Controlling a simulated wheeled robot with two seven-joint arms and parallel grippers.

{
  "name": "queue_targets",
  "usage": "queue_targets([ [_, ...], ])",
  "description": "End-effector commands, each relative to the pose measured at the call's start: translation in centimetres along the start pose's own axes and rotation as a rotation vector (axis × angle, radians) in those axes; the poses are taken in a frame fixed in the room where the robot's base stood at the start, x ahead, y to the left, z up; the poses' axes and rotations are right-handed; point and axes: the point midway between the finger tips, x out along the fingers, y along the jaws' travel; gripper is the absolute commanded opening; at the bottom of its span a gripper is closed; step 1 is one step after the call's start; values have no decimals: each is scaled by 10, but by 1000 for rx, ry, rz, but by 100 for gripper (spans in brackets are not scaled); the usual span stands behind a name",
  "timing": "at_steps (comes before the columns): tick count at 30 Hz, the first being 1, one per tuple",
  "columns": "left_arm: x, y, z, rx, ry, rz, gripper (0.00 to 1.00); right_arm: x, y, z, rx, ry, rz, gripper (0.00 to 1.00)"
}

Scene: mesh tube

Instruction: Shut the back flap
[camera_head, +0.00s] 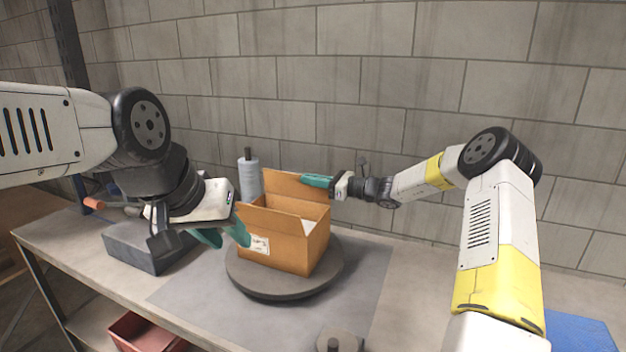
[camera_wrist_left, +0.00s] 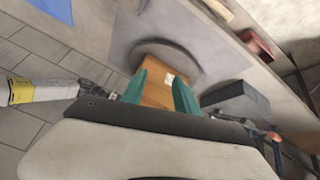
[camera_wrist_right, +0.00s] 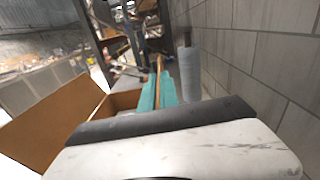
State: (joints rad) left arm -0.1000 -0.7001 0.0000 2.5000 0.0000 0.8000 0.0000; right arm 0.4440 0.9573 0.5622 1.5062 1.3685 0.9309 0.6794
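An orange-brown cardboard box (camera_head: 284,243) with a white label stands on a round grey turntable (camera_head: 253,285). Its back flap (camera_head: 283,188) stands raised on the wall side; its front flap (camera_head: 270,222) is also raised. My right gripper (camera_head: 316,181) is at the back flap's upper right part. In the right wrist view its teal fingers (camera_wrist_right: 158,90) are close together, with the back flap (camera_wrist_right: 158,66) edge-on between them. My left gripper (camera_head: 224,237) is open and empty by the box's front left; its spread fingers (camera_wrist_left: 160,90) also show in the left wrist view.
A grey roll (camera_head: 249,178) stands behind the box, near the block wall. A grey bin (camera_head: 147,248) sits on the table at left, and a red bin (camera_head: 148,333) lies lower down. A dark weight-like object (camera_head: 339,340) is at the front. The table right of the turntable is clear.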

Motion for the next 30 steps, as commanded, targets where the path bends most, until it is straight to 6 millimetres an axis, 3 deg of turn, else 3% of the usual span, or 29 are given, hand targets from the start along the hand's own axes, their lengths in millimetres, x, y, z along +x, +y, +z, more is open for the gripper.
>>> queue_targets([
  [12, 0, 0, 0, 0, 0, 0, 36, 0, 14, -1, -180, 0, 0, 0],
  [27, 0, 0, 0, 0, 0, 0, 36, 0, 15, -1, -198, 0, -1, 0],
  [30, 0, 0, -2, 1, 0, 0, 17, 0, 15, -1, -198, 0, -1, 0],
])
